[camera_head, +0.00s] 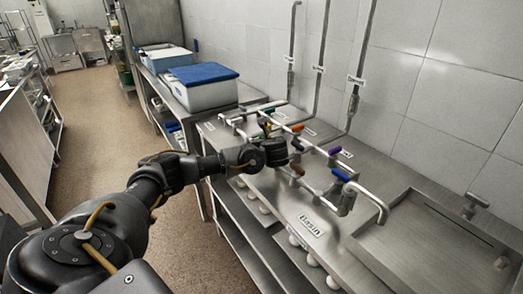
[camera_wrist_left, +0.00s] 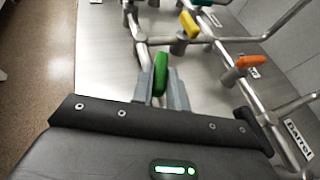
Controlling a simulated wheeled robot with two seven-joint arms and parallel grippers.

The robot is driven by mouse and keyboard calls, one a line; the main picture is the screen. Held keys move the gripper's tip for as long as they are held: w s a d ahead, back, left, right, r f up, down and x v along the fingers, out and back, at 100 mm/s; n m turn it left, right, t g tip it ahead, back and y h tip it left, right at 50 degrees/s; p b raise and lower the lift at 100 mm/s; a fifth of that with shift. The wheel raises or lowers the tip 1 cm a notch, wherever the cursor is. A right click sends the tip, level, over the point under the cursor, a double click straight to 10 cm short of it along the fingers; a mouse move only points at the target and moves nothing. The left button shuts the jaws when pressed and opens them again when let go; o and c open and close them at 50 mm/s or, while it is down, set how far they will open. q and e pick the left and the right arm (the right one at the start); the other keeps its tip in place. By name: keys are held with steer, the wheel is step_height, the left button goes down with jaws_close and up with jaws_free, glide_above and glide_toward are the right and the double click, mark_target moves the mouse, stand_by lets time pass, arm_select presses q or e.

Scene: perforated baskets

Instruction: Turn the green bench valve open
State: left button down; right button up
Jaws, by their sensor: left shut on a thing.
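The green valve handle (camera_wrist_left: 161,73) stands upright between the fingers of my left gripper (camera_wrist_left: 161,88) in the left wrist view. The gripper is shut on it, with one grey finger on each side. In the head view my left gripper (camera_head: 275,152) is over the pipework on the steel bench (camera_head: 268,211), and it hides the held handle there. Another green-teal handle (camera_head: 268,111) shows behind the gripper. My right gripper is not in view.
Close by are a yellow handle (camera_wrist_left: 188,24), an orange handle (camera_wrist_left: 250,61), a purple handle (camera_head: 335,150) and a blue handle (camera_head: 340,175). A blue-lidded box (camera_head: 203,86) stands at the bench's far end. A tiled wall (camera_head: 430,60) borders the right side.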

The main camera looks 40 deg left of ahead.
arm_select(q)
steer(key=shift+w+d+n+g+y, duration=0.1)
steer(key=shift+w+n+g+y, duration=0.1)
steer(key=shift+n+g, duration=0.2)
steer(key=shift+w+d+n+g+y, duration=0.1)
steer(key=shift+n+g+y, duration=0.1)
steer(key=shift+n+g, duration=0.2)
steer(key=shift+w+n+g+y+p, duration=0.1)
steer(key=shift+n+g+y+p, duration=0.25)
steer(key=shift+n+g+y, duration=0.75)
steer(key=shift+n+g+h, duration=0.4)
steer(key=c, duration=1.4)
jaws_free()
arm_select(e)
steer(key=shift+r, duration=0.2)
